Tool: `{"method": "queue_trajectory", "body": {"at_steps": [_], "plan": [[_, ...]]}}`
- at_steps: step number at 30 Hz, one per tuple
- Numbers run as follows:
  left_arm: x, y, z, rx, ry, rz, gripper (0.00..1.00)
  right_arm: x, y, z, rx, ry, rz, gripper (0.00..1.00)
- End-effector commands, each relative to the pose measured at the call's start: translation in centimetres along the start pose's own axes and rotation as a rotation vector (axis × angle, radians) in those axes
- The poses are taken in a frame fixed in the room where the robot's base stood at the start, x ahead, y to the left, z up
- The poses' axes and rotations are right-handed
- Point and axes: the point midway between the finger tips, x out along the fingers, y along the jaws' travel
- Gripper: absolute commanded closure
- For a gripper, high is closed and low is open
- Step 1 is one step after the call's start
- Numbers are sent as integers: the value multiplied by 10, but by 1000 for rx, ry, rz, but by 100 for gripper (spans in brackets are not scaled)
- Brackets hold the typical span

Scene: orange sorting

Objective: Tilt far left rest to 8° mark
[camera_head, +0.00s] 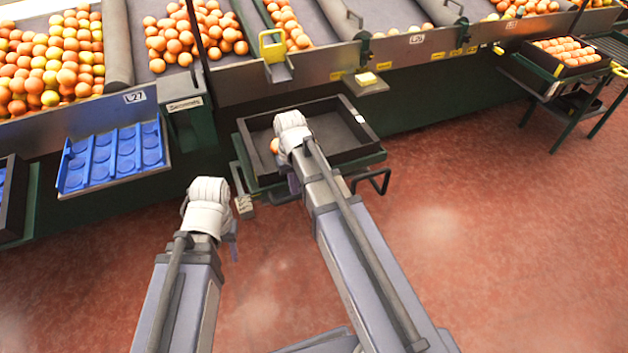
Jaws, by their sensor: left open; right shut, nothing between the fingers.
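A dark tray (345,105) sits on a green rest (262,183) at the front of the sorting line, left of centre. A single orange (274,146) shows in it beside my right gripper (291,128). That gripper is shut and empty over the tray's left part, and its arm hides the near edge. My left gripper (208,195) is open, over the floor just left of the rest's near left corner. A small pale block (244,206) shows between them. At the far left edge, another dark tray (10,197) is partly cut off. I can make out no degree marks.
A blue tray (112,157) with round recesses hangs left of the middle rest. Heaped oranges (50,62) lie in bins behind. A filled tray (567,52) stands on a right-hand stand. A black bar handle (374,182) sticks out right of the rest. The red floor is clear at right.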

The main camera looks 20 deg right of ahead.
Motion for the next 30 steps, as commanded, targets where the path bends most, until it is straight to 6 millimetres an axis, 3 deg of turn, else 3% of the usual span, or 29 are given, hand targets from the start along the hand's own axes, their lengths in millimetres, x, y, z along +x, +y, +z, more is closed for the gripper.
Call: {"method": "queue_trajectory", "body": {"at_steps": [30], "plan": [[12,1,-1,0,0,0,53,12,0,0,0,0,0,100]]}}
